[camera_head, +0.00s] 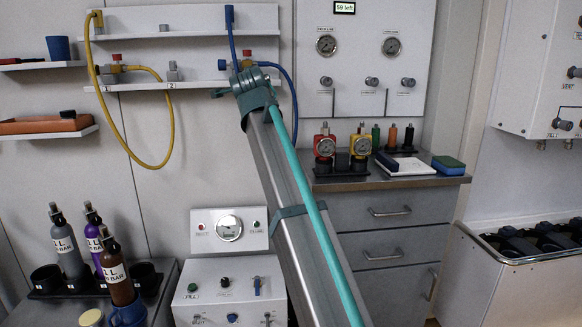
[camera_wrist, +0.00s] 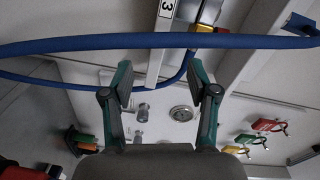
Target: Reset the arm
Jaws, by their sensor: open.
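My gripper (camera_wrist: 161,80) shows in the wrist view with its two fingers spread wide apart and nothing between the pads. In the head view my gripper (camera_head: 218,93) is small and partly hidden by my arm. It is at the wall shelf, near the blue hose. In the wrist view the blue hose (camera_wrist: 150,43) crosses the picture above the fingertips, and a lower loop of it runs behind the fingers. I cannot tell whether the hose touches my gripper. My arm reaches up from the bottom of the head view.
A yellow hose (camera_head: 129,147) hangs from the shelf (camera_head: 195,87) on the left. A gauge panel (camera_head: 360,65) is on the wall at right. Labelled bottles (camera_head: 117,279) stand at lower left. Regulators (camera_head: 324,147) stand on the counter. A white control box (camera_head: 228,290) is below.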

